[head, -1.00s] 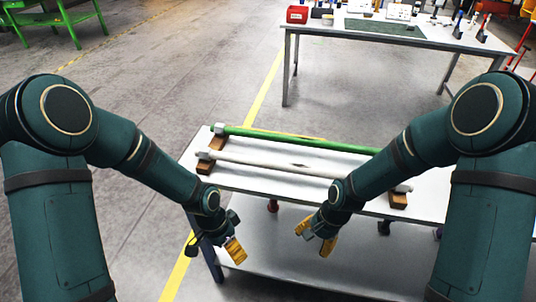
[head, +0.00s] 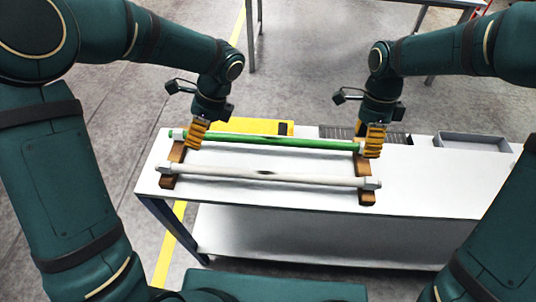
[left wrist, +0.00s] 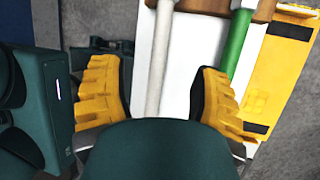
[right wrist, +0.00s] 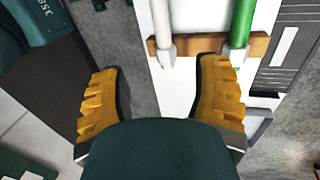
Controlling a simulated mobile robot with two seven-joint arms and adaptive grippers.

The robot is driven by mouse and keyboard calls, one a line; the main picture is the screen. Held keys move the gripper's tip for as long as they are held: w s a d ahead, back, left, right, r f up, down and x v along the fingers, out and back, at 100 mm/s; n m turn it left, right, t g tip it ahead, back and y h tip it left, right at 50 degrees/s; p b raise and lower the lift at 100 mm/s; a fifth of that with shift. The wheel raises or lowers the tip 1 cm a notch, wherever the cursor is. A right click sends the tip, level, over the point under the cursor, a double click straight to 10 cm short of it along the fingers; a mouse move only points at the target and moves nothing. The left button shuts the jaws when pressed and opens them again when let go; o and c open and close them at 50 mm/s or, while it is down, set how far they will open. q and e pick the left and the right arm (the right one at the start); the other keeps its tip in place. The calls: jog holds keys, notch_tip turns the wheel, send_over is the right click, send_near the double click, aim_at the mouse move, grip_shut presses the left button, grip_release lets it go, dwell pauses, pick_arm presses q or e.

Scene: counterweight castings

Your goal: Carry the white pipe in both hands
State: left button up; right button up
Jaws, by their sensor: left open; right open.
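The white pipe (head: 265,177) lies level across two wooden blocks near the front of the white table, with a pale collar at each end. My left gripper (head: 196,134) is open above the table near the pipe's left end. In the left wrist view the white pipe (left wrist: 158,55) runs between the open fingers (left wrist: 162,80). My right gripper (head: 374,141) is open near the right end. In the right wrist view the white pipe (right wrist: 162,18) and its collar lie ahead, between the lines of the open fingers (right wrist: 160,85). Neither gripper visibly touches it.
A green pipe (head: 275,141) lies parallel behind the white one on the same wooden blocks (head: 367,197). A yellow panel (head: 250,126), a grey slatted piece (head: 335,132) and a grey tray (head: 475,144) are at the back. The table (head: 440,185) is clear at right.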

aim_at(354, 179)
pick_arm(q)
jog(key=x, duration=1.3)
jog(key=shift+a+f, duration=0.1)
jog(key=shift+f, duration=0.25)
pick_arm(e)
jog(key=x, duration=1.3)
jog(key=shift+w+f, duration=0.1)
jog(key=shift+f, duration=0.25)
pick_arm(q)
grip_shut()
pick_arm(e)
grip_shut()
